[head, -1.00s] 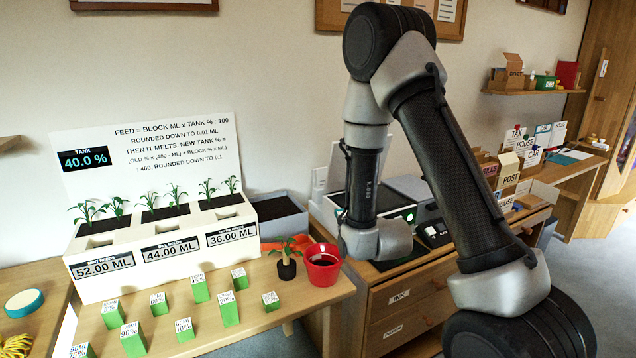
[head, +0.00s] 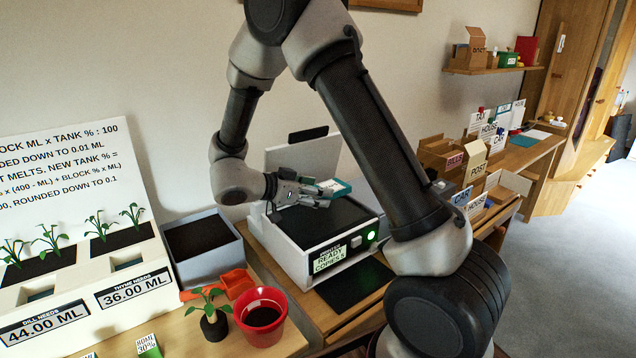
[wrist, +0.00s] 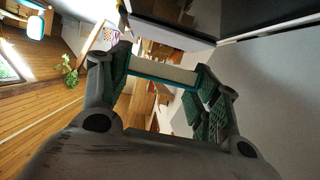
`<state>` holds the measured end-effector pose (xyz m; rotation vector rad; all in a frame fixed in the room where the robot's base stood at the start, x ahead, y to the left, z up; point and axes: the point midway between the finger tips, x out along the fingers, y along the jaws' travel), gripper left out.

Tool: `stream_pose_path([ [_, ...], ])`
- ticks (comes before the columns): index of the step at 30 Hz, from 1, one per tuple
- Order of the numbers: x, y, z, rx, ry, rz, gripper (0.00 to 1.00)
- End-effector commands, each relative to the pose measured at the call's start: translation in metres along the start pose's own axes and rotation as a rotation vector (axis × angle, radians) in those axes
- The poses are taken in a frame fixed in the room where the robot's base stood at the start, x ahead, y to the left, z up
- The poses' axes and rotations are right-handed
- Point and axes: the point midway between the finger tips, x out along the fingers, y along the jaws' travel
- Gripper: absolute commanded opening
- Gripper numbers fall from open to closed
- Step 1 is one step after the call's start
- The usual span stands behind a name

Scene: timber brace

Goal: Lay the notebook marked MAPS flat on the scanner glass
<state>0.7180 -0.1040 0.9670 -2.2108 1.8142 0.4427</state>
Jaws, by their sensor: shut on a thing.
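My gripper (head: 312,192) is shut on a teal-covered notebook (head: 335,187), holding it by its edges above the scanner. In the wrist view the notebook (wrist: 165,72) shows as a pale page block with teal cover edges between the two green-padded fingers of my gripper (wrist: 163,78). Its MAPS mark cannot be read here. The scanner (head: 292,262) is a white box with a dark glass top (head: 325,225), and its pale lid (head: 290,152) stands raised behind. The notebook appears apart from the glass; the exact gap is hard to tell.
A small screen (head: 329,259) on the scanner front reads ready, copies. A grey bin (head: 205,262) stands left of the scanner, with a red pot (head: 263,316) and a seedling (head: 210,305) in front. Labelled boxes (head: 440,155) stand to the right, behind my arm.

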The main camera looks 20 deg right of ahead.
Motion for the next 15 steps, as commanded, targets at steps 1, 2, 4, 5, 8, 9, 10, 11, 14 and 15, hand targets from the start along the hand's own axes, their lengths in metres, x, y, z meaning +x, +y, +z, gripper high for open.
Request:
stream_pose_path([
  [1,-0.001,0.001,0.001,0.002,0.001,0.004,0.38],
  [2,-0.002,0.001,0.001,0.003,0.001,0.006,0.38],
  [4,-0.001,0.001,0.000,0.003,0.001,0.006,0.38],
  [5,-0.001,0.001,0.000,0.003,0.001,0.005,0.38],
  [8,-0.001,0.001,0.001,0.003,0.001,0.005,0.38],
  [9,-0.001,0.001,0.001,0.003,0.000,0.004,0.38],
  [10,-0.002,0.001,0.001,0.003,0.000,0.004,0.38],
  [11,-0.003,0.001,0.002,0.003,-0.002,0.003,0.38],
  [14,-0.001,0.001,0.007,0.002,-0.003,0.003,0.38],
  [15,0.000,0.001,0.011,0.001,-0.003,0.003,0.38],
])
